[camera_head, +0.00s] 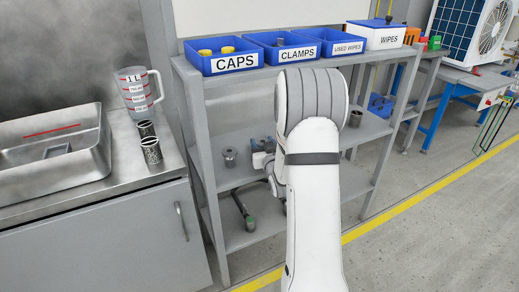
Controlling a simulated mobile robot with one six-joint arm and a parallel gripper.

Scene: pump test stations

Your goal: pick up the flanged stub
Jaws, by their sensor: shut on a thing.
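My gripper (247,213) is dark and reaches down over the lower shelf, partly hidden behind my white arm. It is shut on a small grey piece, the flanged stub (250,226), with a touch of green at the fingertip. The stub's flange is too small to make out, and I cannot tell whether the stub touches the shelf. Another grey metal cylinder with a wider rim (230,156) stands upright on the middle shelf, apart from my gripper. A similar grey cylinder (355,118) stands farther right on that shelf.
The grey shelf unit (190,110) has posts close around my arm. Blue bins of caps (235,65) and clamps (287,55) stand on top. Left is a counter with a steel sink (60,185), a measuring jug (135,95) and two metal cups (151,152). Open floor lies right.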

